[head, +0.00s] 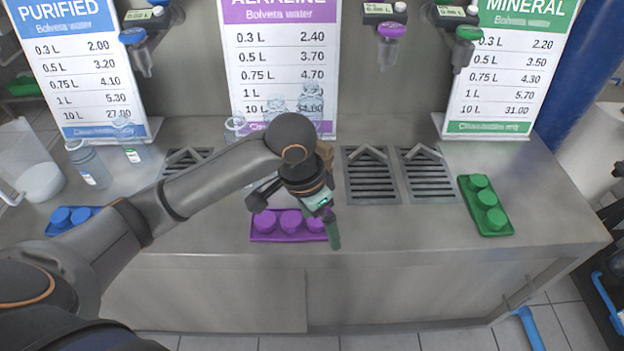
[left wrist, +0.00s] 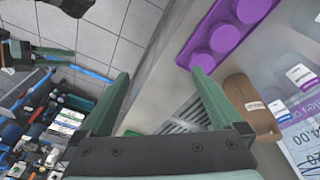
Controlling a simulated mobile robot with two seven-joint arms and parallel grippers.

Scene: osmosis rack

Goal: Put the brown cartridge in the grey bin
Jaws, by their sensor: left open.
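The brown cartridge (left wrist: 250,106) stands out in the left wrist view, on the counter just right of my right-hand finger and apart from it. In the head view only a brown sliver (head: 327,152) shows behind my left wrist. My left gripper (head: 333,232) is open and empty, low over the counter's front beside the purple cap tray. Its two green fingers spread wide in the left wrist view (left wrist: 161,74). A dark piece with green parts, probably my right gripper (left wrist: 40,52), shows at that view's upper left; its jaws are unclear. I cannot make out a grey bin.
The purple cap tray (head: 263,237) lies at the counter's front edge. A green cap tray (head: 490,222) lies right, a blue one (head: 60,231) left. Drain grates (head: 370,185) and clear bottles (head: 90,165) stand farther back. Price signs (head: 280,60) line the wall.

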